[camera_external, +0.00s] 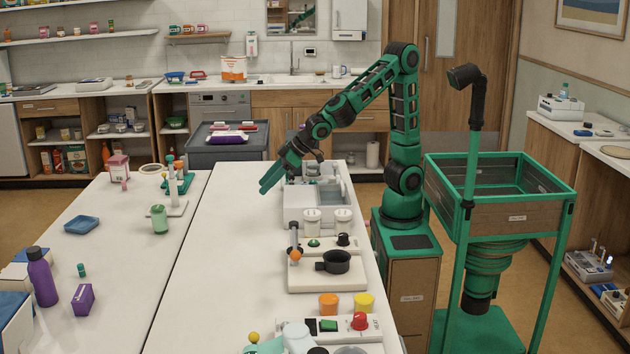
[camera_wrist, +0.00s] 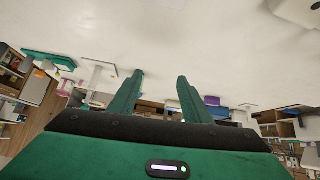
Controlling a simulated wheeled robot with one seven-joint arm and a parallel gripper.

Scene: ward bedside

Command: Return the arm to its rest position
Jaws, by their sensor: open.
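My green arm stands at the right side of the white table (camera_external: 225,240). It reaches out to the left over the table's far part. My gripper (camera_external: 268,186) is above the table top, beside the white sink-like unit (camera_external: 297,205). In the wrist view my gripper (camera_wrist: 158,92) shows two green fingers spread apart with nothing between them. The white table surface (camera_wrist: 200,45) fills much of that view.
A small black pan (camera_external: 337,262) stands on a board nearer the camera, with an orange cup (camera_external: 329,304) and a yellow cup (camera_external: 364,303) before it. A purple bottle (camera_external: 41,277) and green jar (camera_external: 159,219) stand on the left table. The white table's middle is clear.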

